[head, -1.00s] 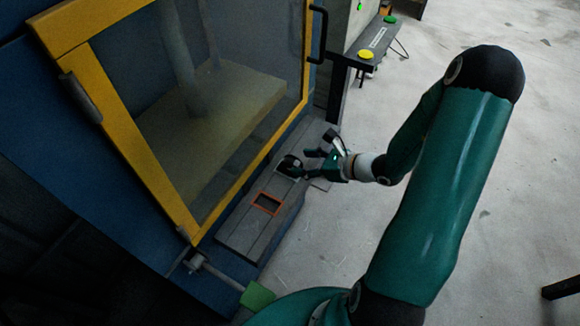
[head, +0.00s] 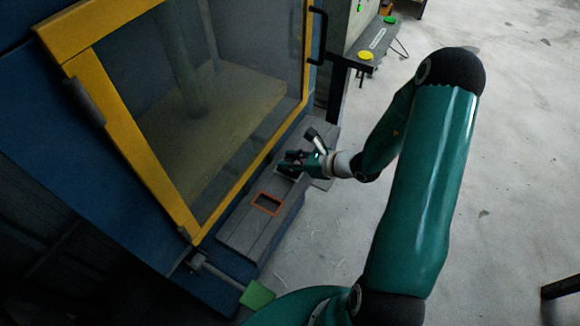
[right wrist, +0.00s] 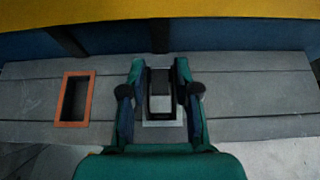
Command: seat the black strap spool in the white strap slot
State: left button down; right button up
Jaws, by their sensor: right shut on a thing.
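The black strap spool (right wrist: 160,80) stands between the fingers of my right gripper (right wrist: 161,104) in the right wrist view. The gripper is shut on it. The pale frame of the white strap slot (right wrist: 162,123) shows just below and around the spool's near end. In the head view my right gripper (head: 297,162) is at the far part of the grey ledge, and its fingers hide most of the spool and slot. I cannot tell how deep the spool sits in the slot. My left gripper is not in view.
An orange-framed slot (head: 267,204) lies in the same grey ledge (head: 243,234), left of the spool in the wrist view. A yellow-framed machine door (head: 130,140) rises behind the ledge. A side bench with yellow and green buttons (head: 372,48) stands farther back. Open floor lies right.

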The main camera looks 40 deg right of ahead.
jog(key=shift+r, duration=0.1)
grip_shut()
jog(key=shift+s+d+r, duration=0.1)
jog(key=shift+s+r, duration=0.1)
jog(key=shift+r, duration=0.1)
notch_tip(320, 180, up, 7)
jog(key=shift+f, duration=0.2)
jog(key=s+d+b, duration=0.1)
jog(key=s+d, duration=0.2)
jog(key=s, duration=0.6)
jog(key=s+d, duration=0.2)
jog(key=s, duration=0.6)
jog(key=g+h+b, duration=0.1)
jog(key=g+b, duration=0.1)
jog(key=g, duration=0.2)
send_near(292, 160)
jog(key=w+f, duration=0.1)
jog(key=w, duration=0.1)
jog(key=w+a+f, duration=0.1)
jog(key=w+f, duration=0.1)
jog(key=w, duration=0.1)
jog(key=w+a+f, duration=0.1)
jog(key=w+f, duration=0.1)
jog(key=shift+w+a+f, duration=0.15)
jog(key=shift+w+a, duration=0.05)
jog(key=shift+w, duration=0.2)
jog(key=shift+w+f, duration=0.1)
jog(key=shift+w, duration=0.05)
jog(key=shift+f+b, duration=1.2)
jog(key=shift+f, duration=0.5)
